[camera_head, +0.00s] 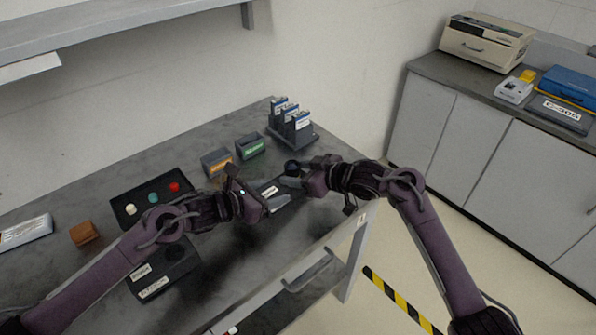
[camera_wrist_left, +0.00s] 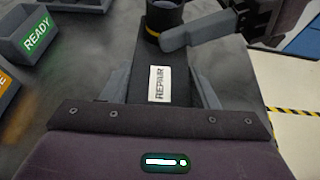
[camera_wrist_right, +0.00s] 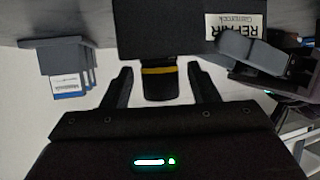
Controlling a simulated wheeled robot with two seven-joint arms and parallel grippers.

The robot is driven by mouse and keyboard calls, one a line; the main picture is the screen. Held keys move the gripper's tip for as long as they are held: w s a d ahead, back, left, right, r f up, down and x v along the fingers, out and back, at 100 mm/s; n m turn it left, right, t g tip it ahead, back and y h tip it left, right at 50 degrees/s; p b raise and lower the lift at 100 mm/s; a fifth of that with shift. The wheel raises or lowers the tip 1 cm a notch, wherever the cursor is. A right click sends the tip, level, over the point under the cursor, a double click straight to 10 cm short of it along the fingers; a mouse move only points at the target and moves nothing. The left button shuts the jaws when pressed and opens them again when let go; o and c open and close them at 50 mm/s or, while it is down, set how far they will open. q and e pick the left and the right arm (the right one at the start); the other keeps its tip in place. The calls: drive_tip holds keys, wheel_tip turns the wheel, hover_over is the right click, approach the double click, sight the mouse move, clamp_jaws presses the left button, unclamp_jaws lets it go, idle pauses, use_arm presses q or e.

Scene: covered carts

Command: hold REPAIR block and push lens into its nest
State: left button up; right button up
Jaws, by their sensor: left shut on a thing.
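The black REPAIR block (camera_wrist_left: 177,92) lies on the grey table, its white label facing up. My left gripper (camera_head: 268,197) is shut on it, one finger along each side in the left wrist view. The dark cylindrical lens (camera_head: 291,167) with a yellow band is at the block's far end; it also shows in the right wrist view (camera_wrist_right: 159,86). I cannot tell how deep it sits in its nest. My right gripper (camera_wrist_right: 159,88) is open, its fingers on either side of the lens with gaps showing.
Behind stand a READY bin (camera_head: 250,148), an orange-labelled bin (camera_head: 217,162) and a card rack (camera_head: 312,133). A black tray (camera_head: 127,203) with coloured round pieces and a brown block (camera_head: 84,233) are at left. The table's right edge is close to the right gripper.

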drive_tip(key=shift+r, duration=0.1)
drive_tip(key=shift+r, duration=0.15)
drive_tip(key=v, duration=1.2)
use_arm(q)
drive_tip(key=o, duration=1.1)
drive_tip(key=shift+a, duration=0.1)
